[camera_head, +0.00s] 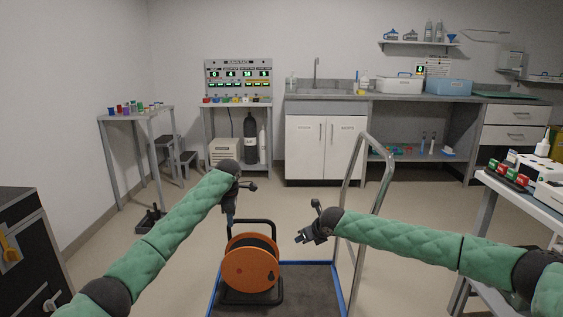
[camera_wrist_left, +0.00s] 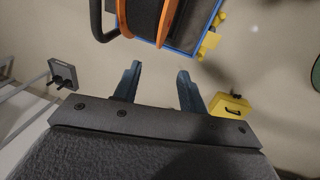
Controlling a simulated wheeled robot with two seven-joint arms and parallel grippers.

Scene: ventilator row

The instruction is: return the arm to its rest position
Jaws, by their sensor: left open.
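My left arm, in a green quilted sleeve, comes in from the left in the head view. My right arm, also sleeved in green, comes in from the right. Its gripper (camera_head: 305,237) points left beside the reel and looks empty; its finger gap is too small to read.
The orange cable reel (camera_head: 251,267) stands on a blue-edged cart (camera_head: 316,285) with a tall metal handle (camera_head: 357,190). A side table (camera_head: 530,186) is at right, a dark cabinet (camera_head: 28,250) at left. A sink counter (camera_head: 330,97) lines the back. Floor at left is mostly open.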

